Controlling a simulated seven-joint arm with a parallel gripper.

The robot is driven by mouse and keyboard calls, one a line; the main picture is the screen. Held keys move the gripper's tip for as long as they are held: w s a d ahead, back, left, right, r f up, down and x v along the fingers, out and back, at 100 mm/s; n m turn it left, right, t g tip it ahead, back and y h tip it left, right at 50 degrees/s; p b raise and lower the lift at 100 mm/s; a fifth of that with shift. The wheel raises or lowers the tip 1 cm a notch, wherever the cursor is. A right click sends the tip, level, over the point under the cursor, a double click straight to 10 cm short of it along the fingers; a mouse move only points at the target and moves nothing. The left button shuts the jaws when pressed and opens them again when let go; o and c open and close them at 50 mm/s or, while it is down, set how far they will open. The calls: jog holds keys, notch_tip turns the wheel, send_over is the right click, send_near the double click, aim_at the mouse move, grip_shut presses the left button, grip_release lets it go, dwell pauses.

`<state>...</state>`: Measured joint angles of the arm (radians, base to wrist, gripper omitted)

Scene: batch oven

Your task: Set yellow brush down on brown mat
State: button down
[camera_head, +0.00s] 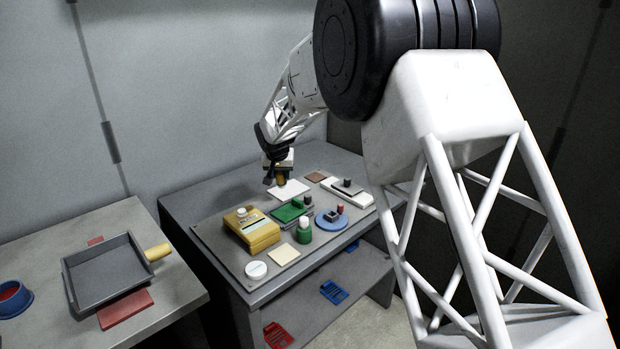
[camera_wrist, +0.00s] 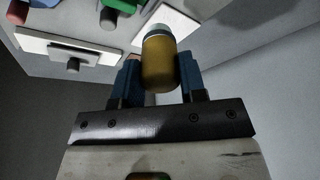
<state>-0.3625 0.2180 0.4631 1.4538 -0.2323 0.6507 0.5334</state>
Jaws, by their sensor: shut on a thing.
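My gripper (camera_head: 280,179) is shut on the yellow brush (camera_head: 281,180) above the back of the dark table. In the wrist view the brush (camera_wrist: 159,62) is a yellow cylinder with a pale, greyish end, held between two blue fingers (camera_wrist: 160,82). The brown mat (camera_head: 316,177) is a small square lying flat at the back of the table, to the right of my gripper in the head view. The mat looks bare. I cannot tell exactly how high the brush is above the surface.
A white mat (camera_head: 289,191) lies near my gripper. A white block with a dark knob (camera_head: 347,191) is right of the brown mat. A green block (camera_head: 291,212), green bottle (camera_head: 304,232), blue disc (camera_head: 331,221) and yellow box (camera_head: 252,230) stand nearer. A grey pan (camera_head: 105,277) is on the left table.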

jog(key=shift+w, duration=0.1)
jog(key=w+d+n+g, duration=0.15)
jog(key=w+d, duration=0.25)
jog(key=w, duration=0.9)
jog(key=n+g, duration=0.2)
send_over(315, 177)
jog(key=shift+d+f, duration=0.1)
jog(key=shift+f, duration=0.75)
jog(key=shift+f, duration=3.4)
jog(key=shift+f, duration=0.55)
jog(key=c, duration=0.6)
grip_release()
